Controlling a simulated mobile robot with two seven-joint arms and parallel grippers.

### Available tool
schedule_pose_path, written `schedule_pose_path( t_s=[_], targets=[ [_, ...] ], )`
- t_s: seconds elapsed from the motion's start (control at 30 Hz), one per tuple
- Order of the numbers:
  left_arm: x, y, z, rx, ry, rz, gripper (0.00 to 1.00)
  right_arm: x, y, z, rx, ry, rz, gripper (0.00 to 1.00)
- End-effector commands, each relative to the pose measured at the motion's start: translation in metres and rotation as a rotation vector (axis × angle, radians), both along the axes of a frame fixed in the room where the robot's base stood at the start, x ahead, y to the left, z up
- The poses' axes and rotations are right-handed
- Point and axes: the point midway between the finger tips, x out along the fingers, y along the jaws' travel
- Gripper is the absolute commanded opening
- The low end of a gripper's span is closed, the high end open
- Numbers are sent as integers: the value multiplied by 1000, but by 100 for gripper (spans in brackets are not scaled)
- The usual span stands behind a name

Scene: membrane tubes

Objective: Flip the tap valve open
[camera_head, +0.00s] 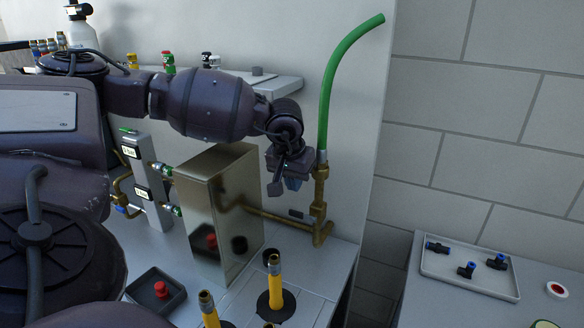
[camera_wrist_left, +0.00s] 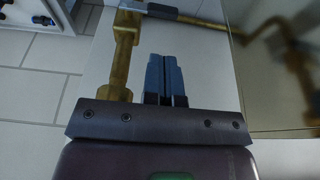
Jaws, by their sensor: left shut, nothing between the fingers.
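A brass tap pipe (camera_head: 319,206) rises at the right end of the bench, with a green hose (camera_head: 336,85) curving up from its top. A horizontal brass pipe (camera_head: 270,215) joins it low down from a shiny metal box (camera_head: 222,208). My left gripper (camera_head: 292,184) is just left of the upright pipe and points down. In the left wrist view its blue fingers (camera_wrist_left: 166,76) are together and empty, with the brass pipe (camera_wrist_left: 125,55) beside them to the left and apart. My right gripper is not in view.
Yellow posts (camera_head: 275,285) stand at the bench front, near a red button (camera_head: 161,289) in a black tray. A side table at right holds a tray (camera_head: 468,276) of blue fittings.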

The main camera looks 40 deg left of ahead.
Motion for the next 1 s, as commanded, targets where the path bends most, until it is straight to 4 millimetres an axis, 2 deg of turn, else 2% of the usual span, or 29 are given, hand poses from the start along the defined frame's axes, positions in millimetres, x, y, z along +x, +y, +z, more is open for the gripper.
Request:
schedule_pose_path(
  t_s=[0.2,0.4,0.6,1.0],
  targets=[
    [8,2,-36,0,2,-1,0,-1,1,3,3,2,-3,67],
    [8,2,-59,-1,2,-1,0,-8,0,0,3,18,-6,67],
    [8,2,-68,-1,0,0,0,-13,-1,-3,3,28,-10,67],
    [8,3,-68,-1,0,0,0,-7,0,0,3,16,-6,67]
  ],
)
